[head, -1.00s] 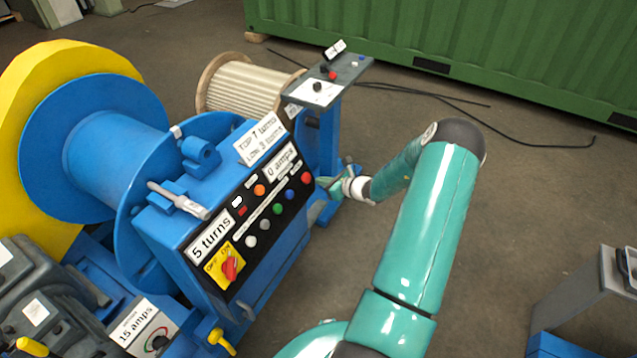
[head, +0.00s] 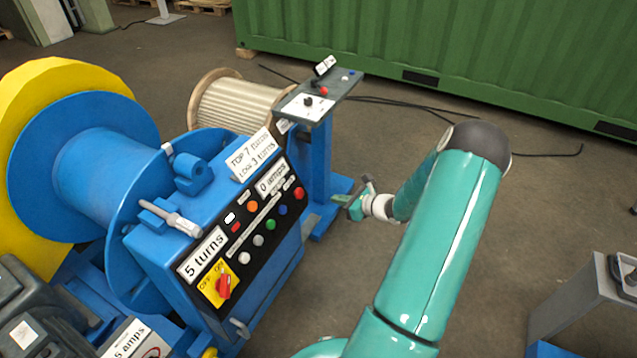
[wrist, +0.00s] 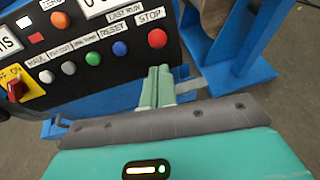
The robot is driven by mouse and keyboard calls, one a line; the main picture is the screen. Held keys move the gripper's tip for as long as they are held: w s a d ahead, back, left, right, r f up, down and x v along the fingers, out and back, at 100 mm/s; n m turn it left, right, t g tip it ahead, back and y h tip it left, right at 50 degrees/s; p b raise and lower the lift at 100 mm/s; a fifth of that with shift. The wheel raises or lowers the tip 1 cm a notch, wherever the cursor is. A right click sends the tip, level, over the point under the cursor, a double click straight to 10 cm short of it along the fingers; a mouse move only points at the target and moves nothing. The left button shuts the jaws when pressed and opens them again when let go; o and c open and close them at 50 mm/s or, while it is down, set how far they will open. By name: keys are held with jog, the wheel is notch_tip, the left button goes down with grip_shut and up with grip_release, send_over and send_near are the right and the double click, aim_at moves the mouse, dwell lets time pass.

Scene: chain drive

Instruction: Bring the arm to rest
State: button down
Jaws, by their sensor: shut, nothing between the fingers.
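My gripper (wrist: 157,88) shows in the wrist view with its two green fingers together and nothing between them. In the head view my gripper (head: 358,198) is at the end of my teal arm, right of the black control panel (head: 254,228) and apart from it. In the wrist view the panel (wrist: 85,75) lies beyond and left of the fingers. Its red stop button (wrist: 157,38) is above the fingertips, with the blue button (wrist: 120,48) to the left.
A blue stand (head: 318,160) with a small control desk is behind my gripper. A blue drum (head: 95,170) and a yellow wheel (head: 40,85) stand left. A green container (head: 450,60) is at the back. A grey stand (head: 590,290) is at lower right.

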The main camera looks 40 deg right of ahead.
jog(key=shift+r, duration=0.1)
jog(key=w+a+r+n+g+y, duration=0.15)
jog(key=a+r+n+g, duration=0.25)
jog(key=a+r+n, duration=0.65)
jog(key=a+r+n+g+y, duration=0.2)
jog(key=a+r+n+g, duration=0.2)
jog(key=a+r+n, duration=0.7)
jog(key=s+a+r+n+h, duration=0.3)
jog(key=s+a+r+n, duration=0.2)
jog(key=s+a, duration=0.3)
jog(key=s+a+r+n+h, duration=0.3)
jog(key=s+a+r+n, duration=0.3)
jog(key=s+a, duration=0.3)
jog(key=shift+s+a+r+n, duration=0.15)
jog(key=shift+s+a+n, duration=0.2)
jog(key=shift+n, duration=0.2)
jog(key=shift+w, duration=0.1)
